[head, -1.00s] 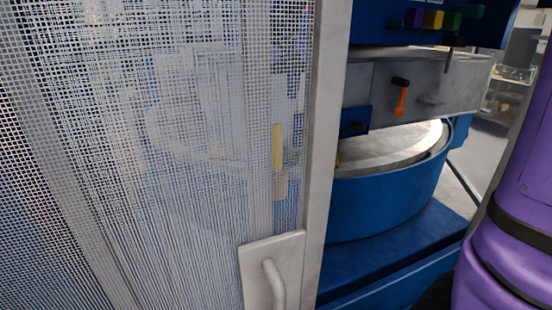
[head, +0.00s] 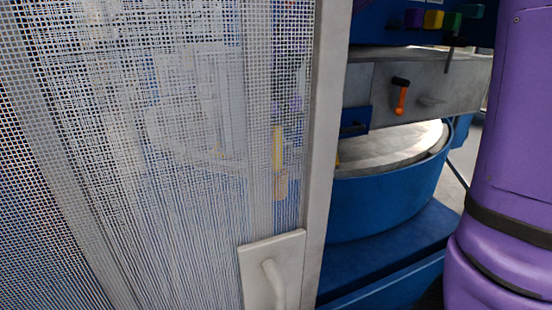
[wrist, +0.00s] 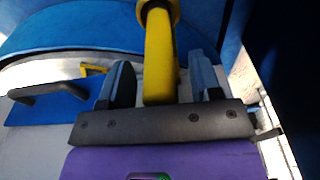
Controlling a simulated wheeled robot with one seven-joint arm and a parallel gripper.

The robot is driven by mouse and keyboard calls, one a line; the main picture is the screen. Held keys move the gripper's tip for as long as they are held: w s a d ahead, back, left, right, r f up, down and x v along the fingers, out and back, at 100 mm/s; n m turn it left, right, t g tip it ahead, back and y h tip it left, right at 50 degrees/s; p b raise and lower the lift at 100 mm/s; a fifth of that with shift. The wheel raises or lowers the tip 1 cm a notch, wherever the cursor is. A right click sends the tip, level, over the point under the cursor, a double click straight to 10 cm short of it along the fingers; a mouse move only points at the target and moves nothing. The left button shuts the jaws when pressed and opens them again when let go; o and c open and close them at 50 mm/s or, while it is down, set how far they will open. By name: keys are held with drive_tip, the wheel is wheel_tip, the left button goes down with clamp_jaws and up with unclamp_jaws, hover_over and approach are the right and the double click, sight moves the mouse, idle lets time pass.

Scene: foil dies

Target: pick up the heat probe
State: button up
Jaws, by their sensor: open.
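A yellow bar-like handle with a wider collar, which looks like the heat probe (wrist: 159,60), stands between the fingers of my gripper (wrist: 162,75) in the wrist view. The fingers are open, one on each side of it, with a visible gap to the left finger. Its far end runs out of the top of the view. In the head view a yellow upright thing (head: 277,148), probably the same one, shows dimly through the mesh. My gripper is not clear there.
A mesh door (head: 150,150) with a grey handle (head: 272,282) fills the left of the head view. A blue round machine base (head: 390,198) stands behind it. An orange-and-black lever (head: 401,97) is on the grey panel. A black handle (wrist: 50,91) lies left of my gripper.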

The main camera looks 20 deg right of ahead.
clamp_jaws()
drive_tip(key=shift+r, duration=0.1)
idle(0.3)
